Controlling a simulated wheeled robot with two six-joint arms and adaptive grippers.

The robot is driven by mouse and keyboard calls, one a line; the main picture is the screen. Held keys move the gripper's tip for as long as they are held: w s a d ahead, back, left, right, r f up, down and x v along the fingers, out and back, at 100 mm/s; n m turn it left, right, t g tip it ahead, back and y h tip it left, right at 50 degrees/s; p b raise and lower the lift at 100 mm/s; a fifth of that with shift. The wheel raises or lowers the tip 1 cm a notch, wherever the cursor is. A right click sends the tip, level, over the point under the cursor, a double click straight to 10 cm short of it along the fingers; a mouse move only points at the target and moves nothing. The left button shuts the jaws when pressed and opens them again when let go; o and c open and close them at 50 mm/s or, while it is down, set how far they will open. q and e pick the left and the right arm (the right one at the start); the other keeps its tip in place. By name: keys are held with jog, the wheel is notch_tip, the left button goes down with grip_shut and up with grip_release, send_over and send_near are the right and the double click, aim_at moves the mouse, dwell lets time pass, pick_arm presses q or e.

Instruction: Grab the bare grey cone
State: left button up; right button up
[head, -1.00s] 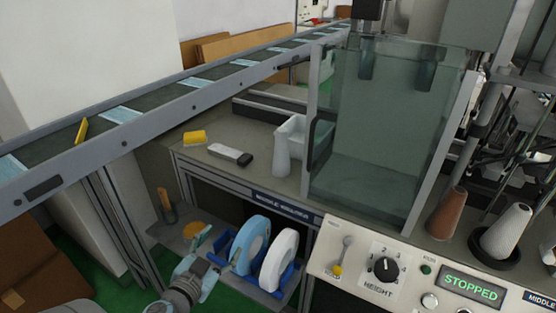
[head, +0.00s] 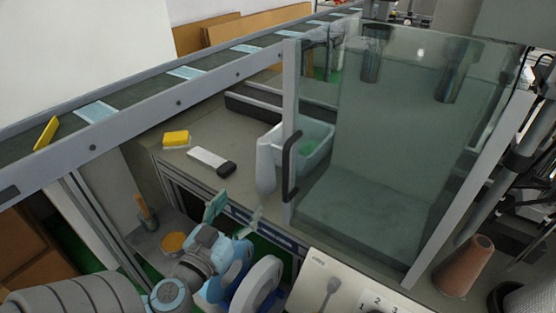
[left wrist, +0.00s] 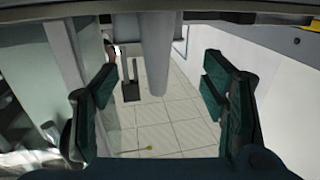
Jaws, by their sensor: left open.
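The bare grey cone (head: 265,167) stands upright on the worktop, just left of the clear guard's dark handle. In the left wrist view the grey cone (left wrist: 157,55) hangs from the top centre, between the fingers but apart from them. My left gripper (head: 235,212) is open and empty, below and left of the cone at the worktop's front edge. Its two dark green-padded fingers show at either side in the left wrist view (left wrist: 158,85). My right gripper is not in view.
A clear guard (head: 370,150) with a dark handle (head: 291,165) stands right of the cone. A pale bin (head: 318,140) is behind it. A yellow sponge (head: 176,138) and a white-and-black tool (head: 211,161) lie left. A brown cone (head: 465,265) stands right.

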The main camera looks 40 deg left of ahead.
aim_at(261, 175)
pick_arm(q)
jog(key=x, duration=0.4)
jog(key=r+p+x, duration=0.1)
jog(key=x, duration=0.4)
jog(key=p+x, duration=0.1)
jog(key=x, duration=0.2)
jog(key=shift+w+d+r, duration=0.2)
jog(key=shift+w+d, duration=0.05)
jog(key=shift+w, duration=0.15)
jog(key=shift+w+a+f, duration=0.1)
jog(key=shift+w+a, duration=0.05)
jog(key=shift+w, duration=0.2)
jog(key=c, duration=1.3)
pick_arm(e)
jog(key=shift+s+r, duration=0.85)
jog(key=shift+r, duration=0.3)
